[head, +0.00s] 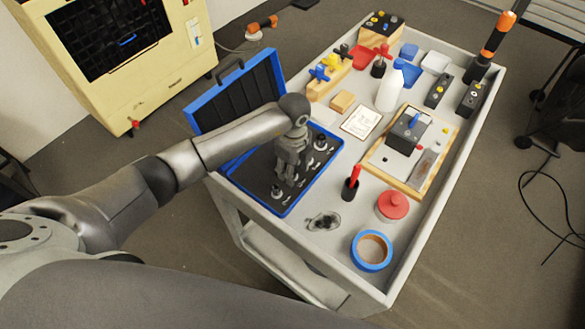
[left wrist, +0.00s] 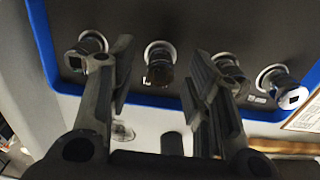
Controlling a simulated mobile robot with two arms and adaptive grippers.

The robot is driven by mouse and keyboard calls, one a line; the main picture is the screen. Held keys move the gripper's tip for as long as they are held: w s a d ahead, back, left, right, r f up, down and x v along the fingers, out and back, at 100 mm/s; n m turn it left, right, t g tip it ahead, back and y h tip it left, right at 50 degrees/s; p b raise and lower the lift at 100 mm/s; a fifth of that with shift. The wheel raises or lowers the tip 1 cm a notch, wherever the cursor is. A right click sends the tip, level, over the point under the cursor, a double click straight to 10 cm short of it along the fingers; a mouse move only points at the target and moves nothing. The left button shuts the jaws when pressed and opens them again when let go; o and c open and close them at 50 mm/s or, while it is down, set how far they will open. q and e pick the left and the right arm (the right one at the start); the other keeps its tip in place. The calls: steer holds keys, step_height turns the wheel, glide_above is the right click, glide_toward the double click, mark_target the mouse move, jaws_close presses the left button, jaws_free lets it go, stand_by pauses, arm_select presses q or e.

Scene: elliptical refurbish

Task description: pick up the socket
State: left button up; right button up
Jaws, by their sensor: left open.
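The metal sockets stand in a row in the dark insert of an open blue case (head: 283,212) on the cart. My left gripper (head: 287,178) points down over the case and hides part of the row. In the left wrist view, its two fingers (left wrist: 160,85) are apart. One socket (left wrist: 160,64) shows in the gap between them, and I see no contact. Another socket (left wrist: 86,46) is at the left, partly behind the left finger. One more (left wrist: 230,66) is partly behind the right finger, and a further socket (left wrist: 284,90) stands at the far right. My right gripper is not in view.
The raised case lid (head: 238,97) stands behind my left arm.

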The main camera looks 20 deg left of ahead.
arm_select(q)
steer(key=shift+f, duration=0.8)
jaws_close()
steer(key=shift+w+r+b, duration=0.1)
steer(key=shift+r+b, duration=0.2)
steer(key=shift+r, duration=0.25)
step_height(320, 180, up, 2)
steer(key=shift+r+b, duration=0.15)
steer(key=shift+b, duration=0.3)
steer(key=s+d+r+b, duration=0.1)
steer(key=s+d+r, duration=0.2)
steer(key=s+r, duration=0.6)
steer(key=shift+s+r+b, duration=0.35)
steer(key=shift+s+r, duration=0.05)
steer(key=shift+s, duration=2)
